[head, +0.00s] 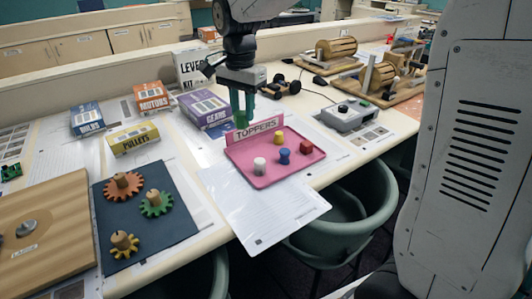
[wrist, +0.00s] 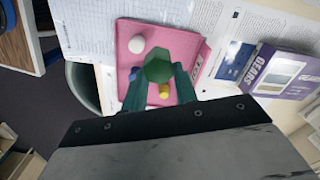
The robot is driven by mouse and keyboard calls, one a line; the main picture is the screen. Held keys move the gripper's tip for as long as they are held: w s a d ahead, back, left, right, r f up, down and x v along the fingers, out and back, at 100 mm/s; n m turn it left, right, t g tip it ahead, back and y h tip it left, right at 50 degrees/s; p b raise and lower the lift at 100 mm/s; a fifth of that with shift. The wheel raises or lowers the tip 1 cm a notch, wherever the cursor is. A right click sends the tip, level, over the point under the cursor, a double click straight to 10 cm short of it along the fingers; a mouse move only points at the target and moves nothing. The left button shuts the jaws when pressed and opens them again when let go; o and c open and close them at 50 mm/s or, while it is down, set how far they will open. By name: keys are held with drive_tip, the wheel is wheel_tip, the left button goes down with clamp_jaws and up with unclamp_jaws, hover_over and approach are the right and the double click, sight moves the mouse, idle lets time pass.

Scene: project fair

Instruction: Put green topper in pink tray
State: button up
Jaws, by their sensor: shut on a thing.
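My gripper (head: 241,108) is shut on the green topper (head: 241,119) and holds it near the back left edge of the pink tray (head: 266,181), by the TOPPERS sign (head: 256,135). In the wrist view, the green topper (wrist: 159,68) sits between the dark green fingertips (wrist: 160,78), with the pink tray (wrist: 128,62) below it. The tray holds a white topper (head: 259,166), a blue topper (head: 284,156), a red topper (head: 306,147) and a yellow topper (head: 278,137). In the wrist view, the red topper is hidden.
The purple GEARS box (head: 206,109) stands close left of my gripper. A dark board (head: 128,232) with several gears lies front left. A grey device (head: 347,115) stands right of the tray. White papers (head: 262,212) lie before the tray, and a green chair (head: 345,205) stands at the table edge.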

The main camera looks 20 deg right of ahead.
drive_tip(key=s+a+f+n, duration=0.1)
drive_tip(key=s+a+f, duration=0.45)
drive_tip(key=f, duration=0.25)
drive_tip(key=w+d, duration=0.3)
drive_tip(key=w+d+f, duration=0.1)
drive_tip(key=w+d, duration=0.6)
drive_tip(key=d, duration=0.1)
drive_tip(key=shift+w+f, duration=0.35)
drive_tip(key=shift+w, duration=0.05)
drive_tip(key=shift+f, duration=1.75)
drive_tip(key=shift+f, duration=0.1)
drive_tip(key=o, duration=1)
drive_tip(key=shift+c, duration=0.2)
